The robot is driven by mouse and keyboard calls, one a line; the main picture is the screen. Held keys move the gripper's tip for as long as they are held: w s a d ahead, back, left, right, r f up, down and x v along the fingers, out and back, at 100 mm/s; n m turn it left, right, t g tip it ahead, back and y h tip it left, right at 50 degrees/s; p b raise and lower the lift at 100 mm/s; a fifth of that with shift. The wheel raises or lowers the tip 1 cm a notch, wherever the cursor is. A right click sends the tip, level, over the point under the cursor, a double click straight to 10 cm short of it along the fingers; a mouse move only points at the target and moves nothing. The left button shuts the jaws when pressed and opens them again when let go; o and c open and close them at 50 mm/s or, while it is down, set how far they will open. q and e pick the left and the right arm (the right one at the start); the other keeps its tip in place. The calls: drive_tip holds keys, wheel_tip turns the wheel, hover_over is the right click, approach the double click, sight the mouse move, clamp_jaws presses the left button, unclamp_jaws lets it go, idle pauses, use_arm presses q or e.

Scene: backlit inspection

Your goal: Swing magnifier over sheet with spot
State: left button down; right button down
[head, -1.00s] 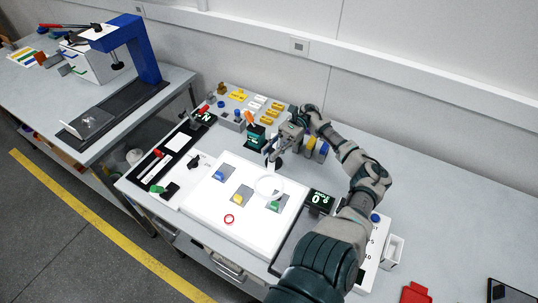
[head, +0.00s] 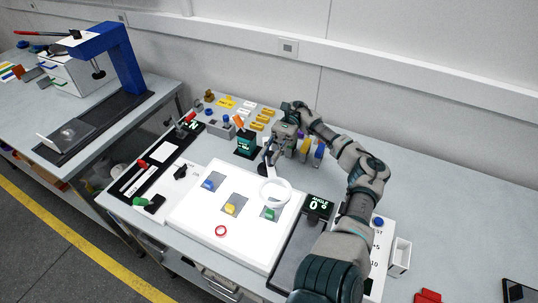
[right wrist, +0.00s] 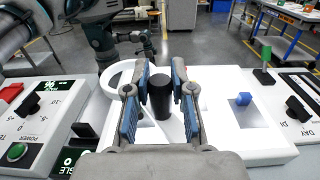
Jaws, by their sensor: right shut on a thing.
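The white ring magnifier (head: 288,189) hangs over the right part of the lit white panel (head: 190,217), beside and partly over the upper edge of the grey sheet with a green tab (head: 270,214). Sheets with a blue tab (head: 208,184) and a yellow tab (head: 231,208) lie to its left. No spot can be made out. My right gripper (right wrist: 162,112) is shut on the magnifier's black handle (right wrist: 161,92); the ring (right wrist: 108,80) shows left of the fingers. My left gripper (right wrist: 143,42) appears small at the far side in the right wrist view, its jaws unclear.
A red ring (head: 221,231) lies on the panel's front part. An angle display (head: 318,206) stands right of the panel. A teal display block (head: 246,145) and small coloured parts stand behind. A control strip (head: 150,180) with knobs lies left.

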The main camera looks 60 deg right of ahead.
sight(271, 151)
drive_tip(key=shift+w+r, duration=0.1)
drive_tip(key=shift+r, duration=0.3)
drive_tip(key=c, duration=1)
unclamp_jaws()
drive_tip(key=shift+d, duration=0.1)
drive_tip(key=shift+d+f, duration=0.1)
drive_tip(key=shift+f, duration=0.1)
wheel_tip(271, 151, up, 10)
drive_tip(key=shift+d+f, duration=0.1)
